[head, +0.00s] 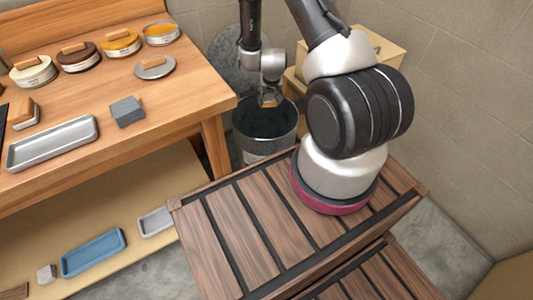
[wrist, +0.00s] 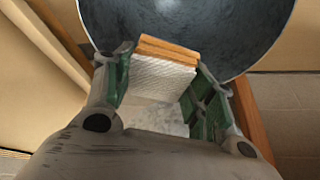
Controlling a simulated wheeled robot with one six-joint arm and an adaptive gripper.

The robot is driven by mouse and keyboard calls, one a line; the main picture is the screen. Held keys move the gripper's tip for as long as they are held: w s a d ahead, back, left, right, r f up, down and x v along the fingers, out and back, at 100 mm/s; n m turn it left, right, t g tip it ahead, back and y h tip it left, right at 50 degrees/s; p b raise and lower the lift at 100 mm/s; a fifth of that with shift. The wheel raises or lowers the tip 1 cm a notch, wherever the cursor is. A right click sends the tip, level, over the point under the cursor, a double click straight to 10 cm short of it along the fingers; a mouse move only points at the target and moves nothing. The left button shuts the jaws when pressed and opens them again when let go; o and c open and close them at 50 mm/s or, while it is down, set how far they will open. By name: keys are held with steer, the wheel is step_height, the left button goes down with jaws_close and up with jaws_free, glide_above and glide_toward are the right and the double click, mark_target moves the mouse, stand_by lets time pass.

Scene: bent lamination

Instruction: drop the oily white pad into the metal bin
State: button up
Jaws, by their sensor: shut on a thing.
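My gripper (head: 268,101) is at the mouth of the metal bin (head: 266,151), an open grey bin with a dark inside, between the wooden table and the slatted wooden crate. In the wrist view my gripper (wrist: 163,76) is shut on the white pad (wrist: 160,80), whose white textured face and orange-brown wooden backing show between the two green-lined fingers. In the head view only a small orange-brown bit of the pad (head: 269,99) shows below the fingers. A dark grey rounded metal surface (wrist: 180,35) lies beyond the pad; I cannot tell how near it is.
A round grey metal lid (head: 226,62) leans behind the bin. The table (head: 170,105) holds several round tins, a grey tray (head: 53,144), and wooden-backed blocks. A cardboard-coloured box (head: 375,48) stands behind my arm. The crate (head: 225,225) fills the front.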

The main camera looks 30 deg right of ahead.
steer(key=shift+f, duration=1.15)
steer(key=o, duration=1)
steer(key=v, duration=1.2)
